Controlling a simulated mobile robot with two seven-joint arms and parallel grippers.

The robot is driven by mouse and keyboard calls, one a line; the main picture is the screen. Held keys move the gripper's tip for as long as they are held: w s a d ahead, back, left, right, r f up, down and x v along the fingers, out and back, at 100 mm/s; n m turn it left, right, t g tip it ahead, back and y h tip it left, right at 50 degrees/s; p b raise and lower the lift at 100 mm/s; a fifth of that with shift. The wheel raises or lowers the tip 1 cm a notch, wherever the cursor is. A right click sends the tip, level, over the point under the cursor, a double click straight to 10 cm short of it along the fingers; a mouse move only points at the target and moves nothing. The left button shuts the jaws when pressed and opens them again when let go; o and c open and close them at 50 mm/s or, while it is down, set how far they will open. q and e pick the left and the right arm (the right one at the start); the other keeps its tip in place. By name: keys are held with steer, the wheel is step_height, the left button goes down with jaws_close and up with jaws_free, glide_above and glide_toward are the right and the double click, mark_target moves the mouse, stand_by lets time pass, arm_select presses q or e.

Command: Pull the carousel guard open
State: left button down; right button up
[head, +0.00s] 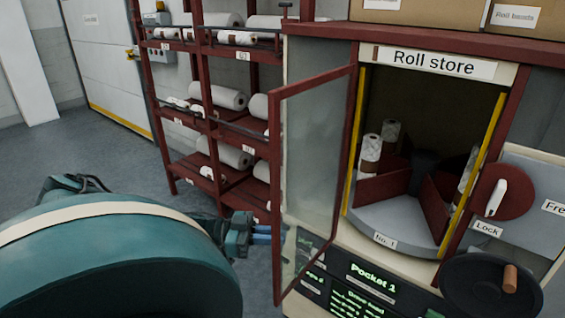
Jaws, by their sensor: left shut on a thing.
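The carousel guard (277,180) is a red-framed clear door on the Roll store cabinet. It stands swung outward to the left, hinged beside the left side of the opening. My left gripper (264,235) is shut on the guard at its outer, left edge; the exact grip point is partly hidden. Through the opening the carousel (400,228) shows, a grey turntable with red dividers and a "No. 1" label. White rolls (371,148) stand on it. My right gripper is not in view.
A red rack (205,110) of white rolls stands behind the guard. Right of the opening are a red lock disc (500,192) with a white handle and a dark handwheel (490,288). A green-lettered screen (345,292) sits below. My left arm covers the lower left.

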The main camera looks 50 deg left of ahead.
arm_select(q)
steer(key=shift+w+a+r, duration=0.15)
steer(key=shift+a+r, duration=0.05)
steer(key=shift+a, duration=0.1)
steer(key=c, duration=1.5)
jaws_free()
steer(key=shift+w+f, duration=0.1)
steer(key=shift+c, duration=0.2)
steer(key=shift+d, duration=0.1)
steer(key=shift+s, duration=0.2)
steer(key=v, duration=1.3)
steer(key=shift+p, duration=0.4)
